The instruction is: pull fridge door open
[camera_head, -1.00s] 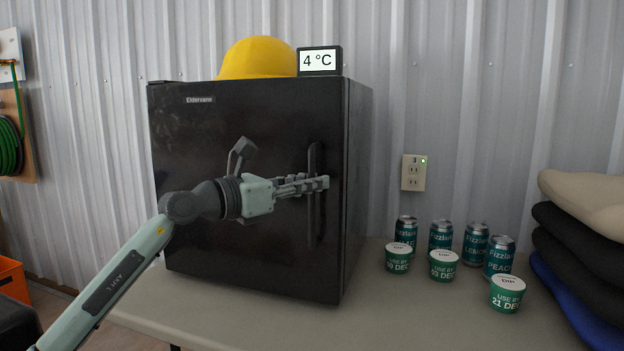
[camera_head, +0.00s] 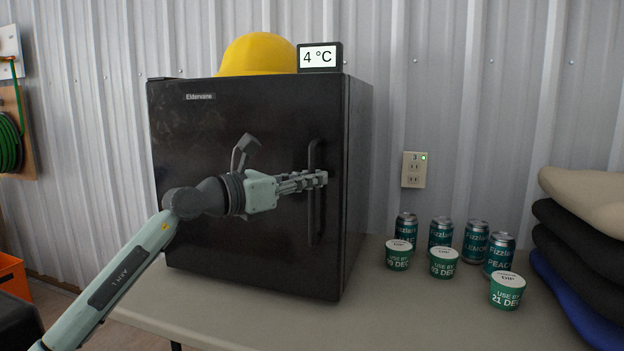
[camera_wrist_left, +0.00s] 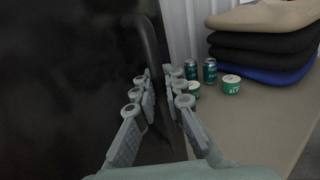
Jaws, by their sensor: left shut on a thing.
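The small black fridge (camera_head: 240,245) stands on the table with its door shut. Its vertical black handle (camera_head: 311,222) is on the right side of the door. My left gripper (camera_head: 318,180) is at the middle of the handle, shut on it. In the left wrist view the handle (camera_wrist_left: 155,50) runs down between the two fingers of my left gripper (camera_wrist_left: 160,95). My right gripper is in neither view.
A yellow hard hat (camera_head: 257,56) and a temperature display (camera_head: 320,57) reading 4 °C sit on the fridge. Several cans (camera_head: 440,234) and dip tubs (camera_head: 443,264) stand to its right, beside stacked cushions (camera_head: 580,235). The table (camera_head: 400,315) front is clear.

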